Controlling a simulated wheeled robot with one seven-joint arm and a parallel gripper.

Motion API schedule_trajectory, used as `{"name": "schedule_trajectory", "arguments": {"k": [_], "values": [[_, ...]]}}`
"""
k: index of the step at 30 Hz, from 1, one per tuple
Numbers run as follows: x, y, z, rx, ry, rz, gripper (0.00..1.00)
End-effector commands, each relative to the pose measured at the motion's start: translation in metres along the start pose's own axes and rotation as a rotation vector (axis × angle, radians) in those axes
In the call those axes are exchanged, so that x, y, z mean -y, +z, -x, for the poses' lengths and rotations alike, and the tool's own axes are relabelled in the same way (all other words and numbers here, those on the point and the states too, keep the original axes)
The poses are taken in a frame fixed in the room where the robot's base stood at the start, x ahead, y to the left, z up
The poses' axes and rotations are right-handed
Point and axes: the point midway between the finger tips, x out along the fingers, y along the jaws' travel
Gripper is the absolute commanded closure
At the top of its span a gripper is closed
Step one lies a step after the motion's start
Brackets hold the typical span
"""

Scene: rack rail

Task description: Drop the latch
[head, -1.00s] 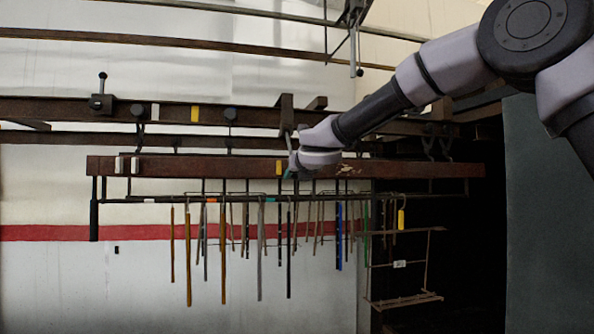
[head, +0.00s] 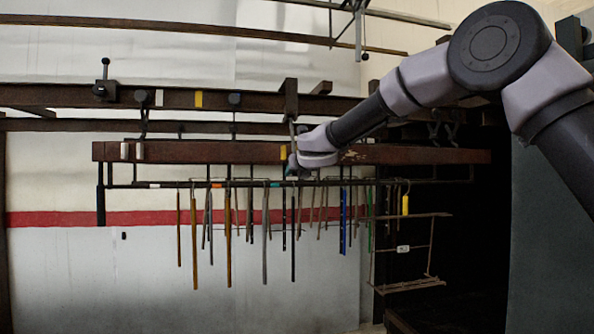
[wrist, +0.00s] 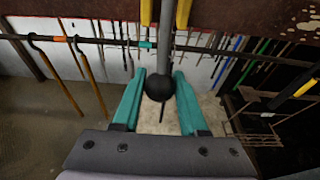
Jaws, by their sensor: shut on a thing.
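A grey rod (head: 292,131) hangs from a dark block (head: 290,98) on the upper brown rail, and I take it for the latch lever. In the wrist view the rod (wrist: 166,50) comes down from the top and ends in a black ball knob (wrist: 159,87). My gripper (head: 291,169) is at the rod's lower end, in front of the lower brown beam. In the wrist view the teal fingers of my gripper (wrist: 159,88) stand either side of the knob, shut on it. The latch's catch cannot be made out.
The lower brown beam (head: 215,152) runs just behind my gripper. Below it a thin bar (head: 150,184) carries several hanging rods. A black-knobbed lever (head: 105,76) stands upright on the upper rail at left. A wire rack (head: 411,286) hangs at lower right.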

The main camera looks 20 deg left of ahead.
Motion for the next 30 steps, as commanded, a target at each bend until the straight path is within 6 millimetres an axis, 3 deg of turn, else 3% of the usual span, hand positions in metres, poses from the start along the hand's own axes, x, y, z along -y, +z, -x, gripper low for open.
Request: {"name": "schedule_trajectory", "arguments": {"k": [9, 20, 30], "values": [[0.000, -0.002, -0.030, -0.001, -0.001, 0.000, 0.89], [0.000, -0.001, -0.048, 0.000, -0.001, 0.001, 0.89], [0.000, 0.005, -0.079, 0.000, -0.001, -0.001, 0.89]]}}
